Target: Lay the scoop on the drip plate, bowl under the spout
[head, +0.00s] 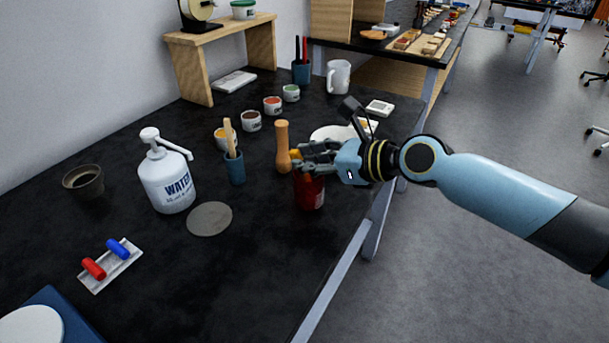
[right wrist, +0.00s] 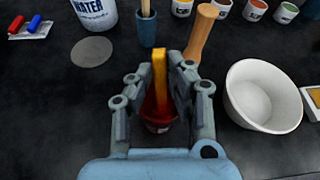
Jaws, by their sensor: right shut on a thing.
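My right gripper (head: 308,157) is shut on the yellow-orange handle of the scoop (right wrist: 160,76), which stands upright between the fingers in the right wrist view. The scoop's lower end is hidden in or behind a dark red can (head: 311,192) under the gripper; I cannot tell whether it is still inside. The flat grey round drip plate (head: 209,218) lies bare on the black table, left of the gripper; it also shows in the right wrist view (right wrist: 92,51). A white WATER pump bottle (head: 167,180) stands behind it, its spout (head: 182,152) pointing right. My left gripper is out of view.
A blue cup (head: 235,168) with a wooden tool stands between plate and gripper. A wooden pestle-like piece (head: 282,148) stands close beside the gripper. A white bowl (right wrist: 262,95) is right of it. Several paint pots stand behind. The table's right edge is near.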

